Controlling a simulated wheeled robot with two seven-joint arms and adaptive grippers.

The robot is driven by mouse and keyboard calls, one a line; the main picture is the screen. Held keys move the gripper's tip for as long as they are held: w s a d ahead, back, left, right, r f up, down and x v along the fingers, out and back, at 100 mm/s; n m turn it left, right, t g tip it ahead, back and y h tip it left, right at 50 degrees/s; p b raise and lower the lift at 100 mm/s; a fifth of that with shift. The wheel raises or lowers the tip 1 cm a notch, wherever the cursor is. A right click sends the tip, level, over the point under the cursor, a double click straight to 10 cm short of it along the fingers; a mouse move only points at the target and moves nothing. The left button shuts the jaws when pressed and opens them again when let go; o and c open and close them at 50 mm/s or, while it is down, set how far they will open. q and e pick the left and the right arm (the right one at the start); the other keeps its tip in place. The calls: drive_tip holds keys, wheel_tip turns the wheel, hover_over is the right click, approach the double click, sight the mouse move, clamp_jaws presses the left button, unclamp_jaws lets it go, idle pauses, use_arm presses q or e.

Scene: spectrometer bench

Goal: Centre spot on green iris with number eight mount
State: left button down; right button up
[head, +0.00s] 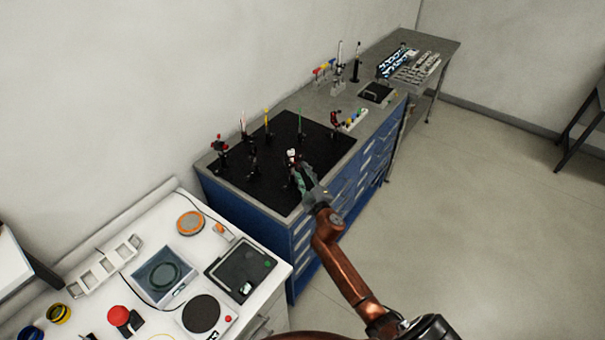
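A black optical breadboard (222,178) on the blue cabinet carries several small mounts. My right gripper (301,172) reaches over its front edge, right beside a small mount with a white and red top (291,155). Whether the fingers touch or grip that mount is too small to tell. A thin green upright piece (300,120) stands near the back of the board; I cannot tell whether it is the green iris. Mount numbers and any light spot are not readable at this size. My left gripper is out of view.
Yellow (266,119) and white-red (243,124) uprights stand along the back of the board. A dark red mount (220,146) stands at its left, another (335,118) at its right. A white bench with instruments (165,273) is at the front left.

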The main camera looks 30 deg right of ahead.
drive_tip(key=s+a, duration=0.2)
drive_tip(key=s, duration=0.9)
drive_tip(key=shift+s+a, duration=0.15)
drive_tip(key=shift+s, duration=0.25)
drive_tip(key=s+f+m+g+y+b, duration=0.1)
drive_tip(key=s+f+g, duration=0.25)
drive_tip(key=f, duration=1.35)
drive_tip(key=s+f+m+g+b, duration=0.1)
drive_tip(key=s+f+g, duration=0.25)
drive_tip(key=f, duration=1.45)
drive_tip(key=s+a+f+m+g+y, duration=0.15)
drive_tip(key=s+f+g, duration=0.25)
drive_tip(key=s+f, duration=1.3)
drive_tip(key=s+a+f+m+g, duration=0.1)
drive_tip(key=s+a+f+g, duration=0.1)
drive_tip(key=s+f, duration=0.4)
drive_tip(key=s+a+f+m+g+b, duration=0.1)
drive_tip(key=s+f, duration=0.5)
drive_tip(key=s, duration=0.8)
drive_tip(key=s+a+f+m+g, duration=0.1)
drive_tip(key=s+a+f+g, duration=0.1)
drive_tip(key=s+f, duration=0.4)
drive_tip(key=s+a, duration=0.1)
drive_tip(key=s, duration=0.4)
drive_tip(key=shift+g+y+b, duration=0.3)
drive_tip(key=shift+y+b, duration=0.05)
drive_tip(key=shift+b, duration=0.05)
